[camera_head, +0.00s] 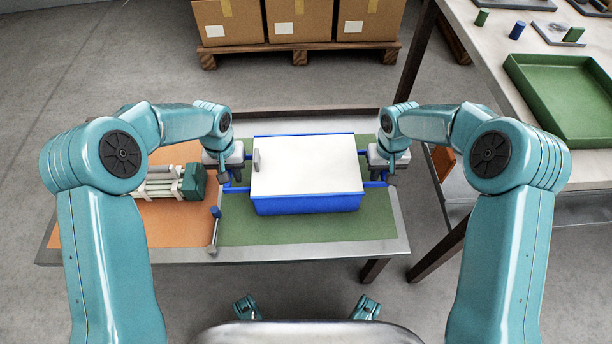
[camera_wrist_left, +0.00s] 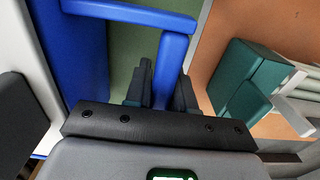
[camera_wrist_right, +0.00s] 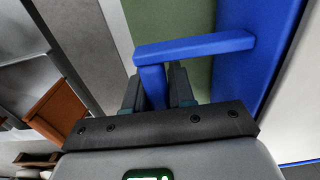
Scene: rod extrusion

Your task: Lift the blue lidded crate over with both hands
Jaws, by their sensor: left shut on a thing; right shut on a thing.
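The blue crate (camera_head: 300,204) with a white lid (camera_head: 306,166) stands on the green part of the table, between my two grippers. A small grey piece (camera_head: 257,160) is at the lid's left edge. My left gripper (camera_head: 224,178) is shut on the crate's left handle, a blue bar that shows in the left wrist view (camera_wrist_left: 165,65). My right gripper (camera_head: 390,176) is shut on the right handle, a blue bar that shows in the right wrist view (camera_wrist_right: 195,48). The fingertips are partly hidden behind the bars. The crate looks level; I cannot tell whether it touches the mat.
A teal device with pale rods (camera_head: 172,184) lies on the orange mat (camera_head: 170,228) at left. A blue-topped grey tool (camera_head: 215,230) lies between the orange and green mats (camera_head: 310,230). A bench with a green tray (camera_head: 565,98) stands at right. Boxes on a pallet (camera_head: 300,54) stand behind.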

